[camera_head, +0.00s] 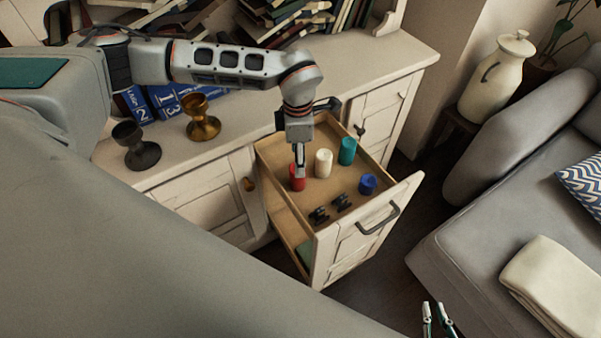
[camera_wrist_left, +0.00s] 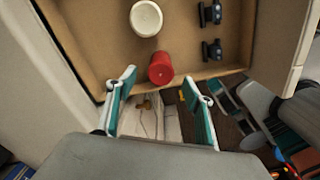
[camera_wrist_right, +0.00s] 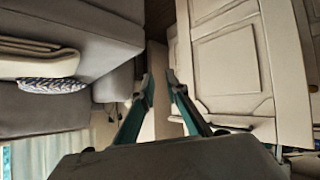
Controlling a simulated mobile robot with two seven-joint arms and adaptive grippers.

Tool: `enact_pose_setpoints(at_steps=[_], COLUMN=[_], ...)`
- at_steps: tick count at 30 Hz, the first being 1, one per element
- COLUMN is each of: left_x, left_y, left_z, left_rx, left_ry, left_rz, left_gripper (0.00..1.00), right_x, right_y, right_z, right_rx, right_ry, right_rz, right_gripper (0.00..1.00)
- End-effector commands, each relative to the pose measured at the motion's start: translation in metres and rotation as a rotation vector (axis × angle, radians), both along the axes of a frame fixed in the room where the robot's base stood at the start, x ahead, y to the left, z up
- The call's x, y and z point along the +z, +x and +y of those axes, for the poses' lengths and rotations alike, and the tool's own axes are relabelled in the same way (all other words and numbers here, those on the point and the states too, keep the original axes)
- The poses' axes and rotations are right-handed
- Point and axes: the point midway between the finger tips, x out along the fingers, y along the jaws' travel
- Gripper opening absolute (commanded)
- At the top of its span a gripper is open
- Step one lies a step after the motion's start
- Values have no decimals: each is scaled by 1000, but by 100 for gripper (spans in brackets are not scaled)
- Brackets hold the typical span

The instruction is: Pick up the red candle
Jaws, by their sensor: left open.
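The red candle (camera_head: 297,183) stands in the open drawer at its left side. In the left wrist view the red candle (camera_wrist_left: 161,70) shows just ahead of the fingertips, roughly centred between them. My left gripper (camera_head: 300,162) points down over it; in the left wrist view the left gripper (camera_wrist_left: 159,84) is open, with nothing held. In the head view its fingers partly cover the candle. My right gripper (camera_head: 434,309) is at the bottom edge, away from the drawer; in the right wrist view the right gripper (camera_wrist_right: 158,80) is open and empty.
A white candle (camera_head: 323,163), a teal candle (camera_head: 347,151), a blue candle (camera_head: 367,183) and small black objects (camera_head: 319,215) share the drawer (camera_head: 275,203). A dark goblet (camera_head: 136,146) and a brass goblet (camera_head: 202,118) stand on the cabinet top. A grey sofa (camera_head: 470,255) is at right.

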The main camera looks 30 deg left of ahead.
Motion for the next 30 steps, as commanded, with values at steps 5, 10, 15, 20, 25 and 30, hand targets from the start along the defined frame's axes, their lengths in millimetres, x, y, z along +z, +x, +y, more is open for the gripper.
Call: enact_pose_setpoints(at_steps=[5,10,15,20,25,30], left_x=[-14,-37,-58,-59,-59,-59], left_y=[-1,-4,-4,-3,-3,-3], left_z=[0,1,1,1,1,1], left_rx=[-1,-1,-1,-1,-1,-1], left_ry=[-1,0,-1,-1,0,0], left_rz=[1,4,1,-2,-1,-1], left_gripper=[52,52,52,52,29,8], right_x=[-10,-9,-4,0,0,-2], right_y=[-9,-5,2,7,9,7], right_z=[2,1,0,-3,-3,-3], right_rx=[4,3,0,-3,-4,-3], right_ry=[-2,-4,-5,-9,-9,-8], right_rz=[21,13,-4,-15,-16,-12], right_gripper=[14,14,14,14,14,14])
